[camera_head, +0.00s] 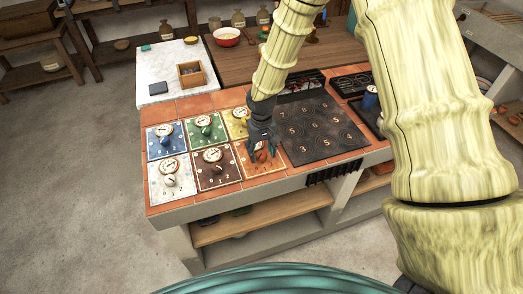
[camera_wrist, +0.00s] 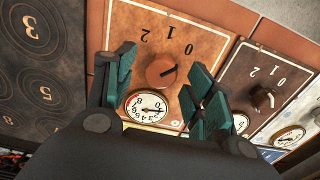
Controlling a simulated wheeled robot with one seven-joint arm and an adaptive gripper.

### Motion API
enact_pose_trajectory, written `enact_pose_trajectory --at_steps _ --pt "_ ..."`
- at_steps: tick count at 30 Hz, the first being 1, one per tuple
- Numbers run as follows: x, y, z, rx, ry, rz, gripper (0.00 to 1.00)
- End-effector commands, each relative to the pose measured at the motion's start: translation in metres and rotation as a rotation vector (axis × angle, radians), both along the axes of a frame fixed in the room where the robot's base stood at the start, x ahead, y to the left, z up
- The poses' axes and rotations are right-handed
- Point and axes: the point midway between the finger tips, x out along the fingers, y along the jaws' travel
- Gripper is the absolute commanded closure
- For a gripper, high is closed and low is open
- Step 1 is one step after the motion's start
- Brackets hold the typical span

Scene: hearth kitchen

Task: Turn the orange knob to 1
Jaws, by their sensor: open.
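The orange knob (camera_wrist: 161,70) sits on an orange-brown plate (camera_wrist: 125,30) marked with 0, 1 and 2. A dark pointer line on it aims right and slightly up in the wrist view; I cannot tell exactly which mark it meets. A round white dial (camera_wrist: 147,107) is beside the knob on the same plate. My gripper (camera_wrist: 162,75) is open, with one teal finger on each side of the knob and visible gaps between. In the head view my gripper (camera_head: 262,149) is over this front-right plate and partly hides the knob.
Other knob plates lie alongside: dark brown (camera_head: 215,182), white (camera_head: 170,194), blue (camera_head: 152,147), green (camera_head: 218,136) and yellow (camera_head: 236,130). A black numbered hob (camera_head: 325,148) is right of my gripper. A wooden box (camera_head: 191,75) and a red-rimmed bowl (camera_head: 227,37) stand farther back.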

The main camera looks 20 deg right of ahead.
Motion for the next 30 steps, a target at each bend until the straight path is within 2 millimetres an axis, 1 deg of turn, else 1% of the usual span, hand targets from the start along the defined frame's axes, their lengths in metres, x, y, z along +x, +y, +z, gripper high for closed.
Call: enact_pose_trajectory --at_steps 4,12,14,15,20,21,30 --pt "-0.0003 0.0002 -0.0051 0.000 0.001 0.000 0.46" --pt "-0.0001 0.0004 -0.0059 0.000 0.000 0.001 0.46" --pt "-0.0001 0.0004 -0.0059 0.000 0.000 0.001 0.55" --pt "-0.0001 0.0004 -0.0059 0.000 0.000 0.001 0.62" --pt "-0.0001 0.0004 -0.0058 0.000 0.000 0.001 0.91" --pt "-0.0001 0.0003 -0.0057 0.000 0.000 0.000 0.93" --pt "-0.0001 0.0001 -0.0054 0.000 0.000 0.035 0.93"
